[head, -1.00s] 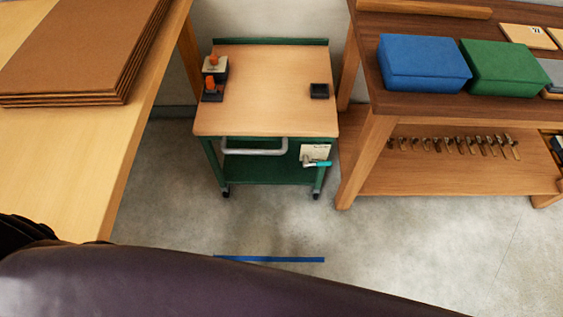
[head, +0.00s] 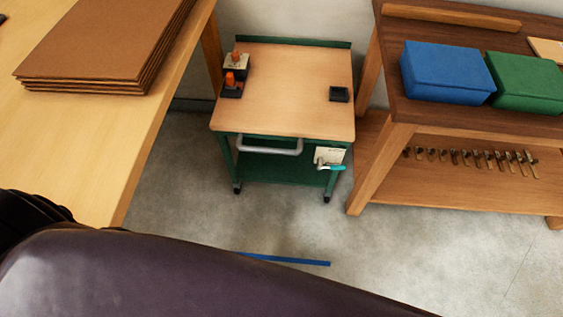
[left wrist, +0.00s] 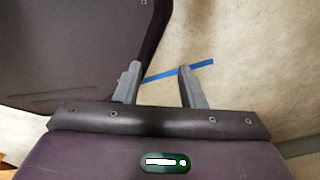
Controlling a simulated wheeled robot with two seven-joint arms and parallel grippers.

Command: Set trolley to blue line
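The trolley (head: 290,95) has a wooden top, a green frame, castors and a grey pull handle (head: 270,148) on its front. It stands between the left table and the right bench. The blue line (head: 290,260) is a strip on the floor in front of it, partly hidden by my arm in the head view. It also shows in the left wrist view (left wrist: 200,66), beyond the fingers. My left gripper (left wrist: 158,75) is open and empty above the floor, away from the trolley. My right gripper is not in view.
Brown sheets (head: 105,45) lie stacked on the left table (head: 90,140). The right bench (head: 450,115) carries a blue box (head: 447,72) and a green box (head: 527,83). Orange-topped items (head: 231,85) and a small black tray (head: 339,94) sit on the trolley. Floor before it is clear.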

